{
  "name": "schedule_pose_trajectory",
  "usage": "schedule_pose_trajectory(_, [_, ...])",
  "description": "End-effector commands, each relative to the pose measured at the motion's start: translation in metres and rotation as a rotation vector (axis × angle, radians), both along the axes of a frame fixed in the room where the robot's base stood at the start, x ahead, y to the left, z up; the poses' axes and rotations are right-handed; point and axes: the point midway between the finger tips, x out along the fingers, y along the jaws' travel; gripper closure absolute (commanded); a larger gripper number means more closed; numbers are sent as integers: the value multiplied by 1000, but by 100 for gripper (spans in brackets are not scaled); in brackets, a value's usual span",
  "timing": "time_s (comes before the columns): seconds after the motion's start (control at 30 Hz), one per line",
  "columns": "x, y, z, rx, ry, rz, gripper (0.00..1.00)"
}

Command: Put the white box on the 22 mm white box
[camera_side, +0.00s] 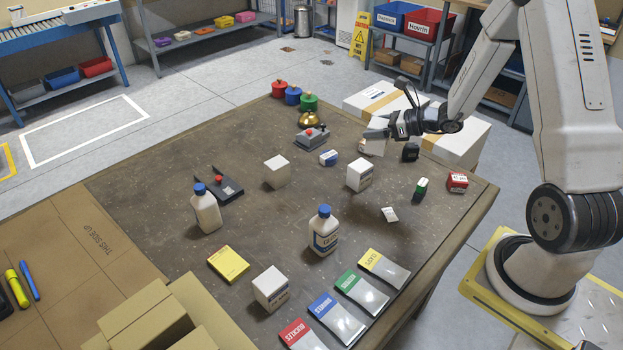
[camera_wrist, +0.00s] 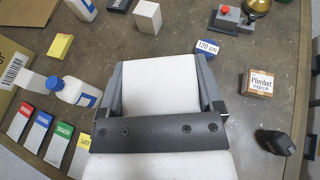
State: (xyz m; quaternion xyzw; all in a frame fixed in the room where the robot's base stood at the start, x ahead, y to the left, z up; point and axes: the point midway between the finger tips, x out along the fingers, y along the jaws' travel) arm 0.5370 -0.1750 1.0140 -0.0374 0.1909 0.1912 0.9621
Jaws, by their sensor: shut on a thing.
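My gripper (camera_side: 377,133) is above the right back part of the table, its jaws closed around a white box (camera_side: 372,147). In the wrist view the held white box (camera_wrist: 160,84) fills the space between the two grey fingers. Several other white boxes stand on the table: a labelled one (camera_side: 359,175) just below and in front of the held box, a plain-looking one (camera_side: 277,171) to the left, and a labelled one (camera_side: 270,288) at the front. The size prints are too small to read, so I cannot tell which is the 22 mm box.
A white bottle with blue cap (camera_side: 324,232) and another bottle (camera_side: 205,208) stand on the table. Coloured cards (camera_side: 335,317) line the front. A large white carton (camera_side: 460,143) is behind.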

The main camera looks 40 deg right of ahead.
Motion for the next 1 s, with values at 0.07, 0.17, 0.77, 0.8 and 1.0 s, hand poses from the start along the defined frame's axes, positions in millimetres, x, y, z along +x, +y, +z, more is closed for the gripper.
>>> schedule_pose_trajectory(0.07, [9,-3,-8,2,2,1,96])
schedule_pose_trajectory(0.17, [17,-5,-19,2,2,0,96])
schedule_pose_trajectory(0.77, [47,-16,-55,0,0,0,96])
schedule_pose_trajectory(0.8, [47,-16,-55,0,0,0,96])
schedule_pose_trajectory(1.0, [52,-17,-62,1,0,1,96])
